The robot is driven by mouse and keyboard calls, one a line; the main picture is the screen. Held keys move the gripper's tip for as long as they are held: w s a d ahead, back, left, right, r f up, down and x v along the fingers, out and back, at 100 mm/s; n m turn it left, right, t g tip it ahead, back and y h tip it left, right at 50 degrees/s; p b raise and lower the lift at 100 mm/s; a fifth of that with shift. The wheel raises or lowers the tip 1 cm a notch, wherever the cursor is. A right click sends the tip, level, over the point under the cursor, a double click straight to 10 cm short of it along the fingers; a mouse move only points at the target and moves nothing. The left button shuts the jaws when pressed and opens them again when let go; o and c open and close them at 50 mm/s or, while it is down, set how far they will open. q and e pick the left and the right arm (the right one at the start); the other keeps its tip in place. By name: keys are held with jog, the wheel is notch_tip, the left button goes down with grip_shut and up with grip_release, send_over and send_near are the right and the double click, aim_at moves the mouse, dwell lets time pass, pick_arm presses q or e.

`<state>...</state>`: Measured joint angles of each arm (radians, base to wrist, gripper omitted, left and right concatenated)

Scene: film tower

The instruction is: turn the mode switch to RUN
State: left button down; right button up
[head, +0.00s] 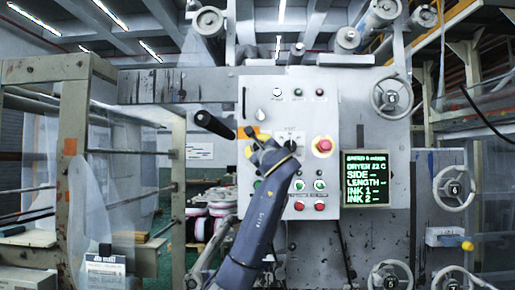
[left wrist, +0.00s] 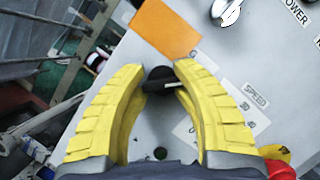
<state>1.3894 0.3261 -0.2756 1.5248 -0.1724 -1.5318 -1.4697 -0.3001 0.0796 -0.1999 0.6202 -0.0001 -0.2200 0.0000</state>
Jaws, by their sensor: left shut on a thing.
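The mode switch (left wrist: 158,80) is a black knob with a pale pointer mark, on the grey control panel (head: 308,120). In the left wrist view it sits between the yellow fingertips of my left gripper (left wrist: 156,72), which is shut on it. The pointer mark lies toward the right of that picture. In the head view my left gripper (head: 255,142) reaches the panel's left edge, and my arm and fingers hide the switch. I cannot read the switch's position labels. My right gripper is not in view.
An orange plate (left wrist: 165,27) is close beside the fingertips. A speed dial (head: 291,146), a red stop button (head: 323,146) and several green and red buttons are to the right. A black-handled lever (head: 214,125) sticks out at left. A green-text screen (head: 366,180) is farther right.

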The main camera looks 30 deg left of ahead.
pick_arm(q)
jog(key=shift+s+d+r, duration=0.1)
jog(key=shift+s+r, duration=0.1)
jog(key=shift+r, duration=0.2)
jog(key=c, duration=1)
grip_release()
jog(key=shift+d, duration=0.1)
jog(key=shift+o, duration=0.8)
jog(key=shift+f, duration=0.1)
jog(key=shift+w+f, duration=0.1)
jog(key=v, duration=1.2)
